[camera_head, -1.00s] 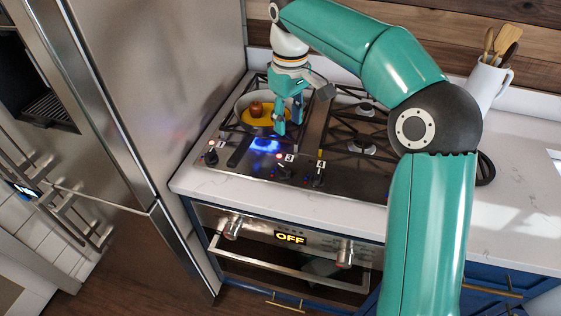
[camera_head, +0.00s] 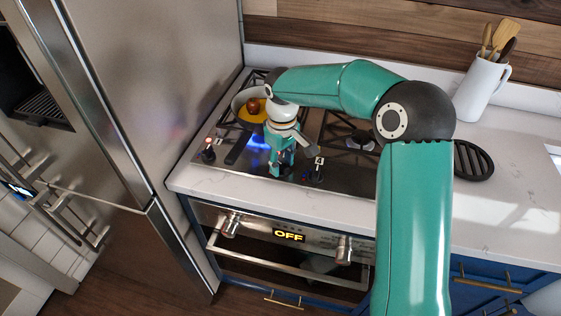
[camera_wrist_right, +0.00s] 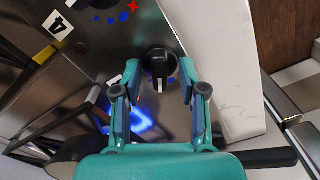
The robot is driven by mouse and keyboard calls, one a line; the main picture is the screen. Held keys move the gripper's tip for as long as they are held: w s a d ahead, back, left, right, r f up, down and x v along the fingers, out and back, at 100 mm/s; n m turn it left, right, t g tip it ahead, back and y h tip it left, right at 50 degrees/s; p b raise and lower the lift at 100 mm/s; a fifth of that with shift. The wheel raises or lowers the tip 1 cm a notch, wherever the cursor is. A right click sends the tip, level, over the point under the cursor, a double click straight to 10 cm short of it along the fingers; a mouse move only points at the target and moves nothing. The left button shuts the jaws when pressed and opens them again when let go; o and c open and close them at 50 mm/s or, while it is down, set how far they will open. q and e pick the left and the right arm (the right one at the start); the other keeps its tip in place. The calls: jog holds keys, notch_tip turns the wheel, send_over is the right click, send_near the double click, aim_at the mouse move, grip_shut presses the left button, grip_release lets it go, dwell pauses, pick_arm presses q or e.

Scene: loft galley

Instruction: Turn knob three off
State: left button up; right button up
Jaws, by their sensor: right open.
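Knob three (camera_wrist_right: 158,63) is a black round knob with a white pointer line on the steel cooktop front (camera_head: 235,176). In the right wrist view it lies between the two fingertips of my right gripper (camera_wrist_right: 160,92), with a visible gap on each side. The gripper is open and empty. In the head view my right gripper (camera_head: 281,172) points down over the front of the cooktop and hides knob three. Blue dots show beside the knob, and its number tag is mostly hidden behind a finger. My left gripper is not in view.
A pan (camera_head: 250,107) with yellow contents stands on the back left burner. Blue flame light (camera_head: 258,140) glows in front of it. Knob one (camera_head: 208,154) is left, the number four tag (camera_head: 319,160) right. A fridge (camera_head: 165,90) walls off the left; a utensil jug (camera_head: 480,92) stands right.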

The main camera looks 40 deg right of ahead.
grip_shut()
jog(key=shift+a, duration=0.25)
jog(key=shift+d, duration=0.2)
jog(key=shift+m, duration=0.3)
jog(key=m+b, duration=0.1)
jog(key=m, duration=0.4)
jog(key=m+b, duration=0.1)
jog(key=m, duration=0.5)
jog(key=shift+m, duration=0.4)
